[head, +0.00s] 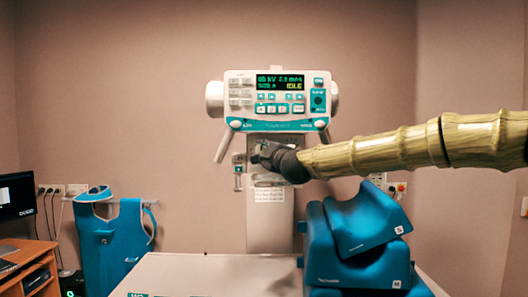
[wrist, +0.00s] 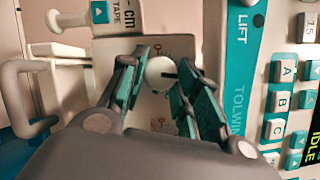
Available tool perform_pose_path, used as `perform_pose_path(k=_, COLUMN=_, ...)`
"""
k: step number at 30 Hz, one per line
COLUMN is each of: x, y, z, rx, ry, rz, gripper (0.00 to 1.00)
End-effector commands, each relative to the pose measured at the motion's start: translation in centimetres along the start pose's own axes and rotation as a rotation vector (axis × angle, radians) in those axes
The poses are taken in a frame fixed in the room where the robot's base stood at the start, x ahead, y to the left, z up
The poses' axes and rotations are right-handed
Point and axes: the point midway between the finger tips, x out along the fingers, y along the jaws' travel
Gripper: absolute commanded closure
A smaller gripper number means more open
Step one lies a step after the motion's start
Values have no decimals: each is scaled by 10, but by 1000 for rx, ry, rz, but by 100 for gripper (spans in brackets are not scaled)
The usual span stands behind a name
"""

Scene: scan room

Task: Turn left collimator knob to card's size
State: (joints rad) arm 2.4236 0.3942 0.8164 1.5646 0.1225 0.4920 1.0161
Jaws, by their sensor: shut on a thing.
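A round pale knob (wrist: 158,73) with a dark pointer mark sits on the cream collimator face (wrist: 150,50) in the wrist view. My gripper (wrist: 161,82) is shut on the knob, one teal-padded finger on either side. Small dark and reddish scale marks show near the knob, too small to read. In the head view my gripper (head: 262,154) is at the collimator below the control panel and hides the knob. A white printed sheet (head: 269,195) is on the column below; I cannot read it or tell whether it is the card.
The control panel (head: 278,100) is just above my gripper, with grab handles at both sides. A tape measure (head: 239,171) hangs left of the collimator. Blue foam cushions (head: 350,240) stand below my arm. A blue apron (head: 115,245) hangs at left.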

Motion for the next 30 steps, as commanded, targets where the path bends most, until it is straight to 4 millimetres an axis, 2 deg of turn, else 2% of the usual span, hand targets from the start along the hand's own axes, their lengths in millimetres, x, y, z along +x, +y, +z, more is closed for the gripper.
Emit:
perform_pose_path(k=20, x=0, y=0, z=0, rx=-51, ry=2, rz=21, gripper=92)
perform_pose_path(k=21, x=0, y=0, z=0, rx=-51, ry=2, rz=21, gripper=61)
perform_pose_path(k=23, x=0, y=0, z=0, rx=-51, ry=2, rz=21, gripper=50)
perform_pose_path(k=24, x=0, y=0, z=0, rx=-51, ry=2, rz=21, gripper=46)
perform_pose_path(k=30, x=0, y=0, z=0, rx=-50, ry=3, rz=21, gripper=46)
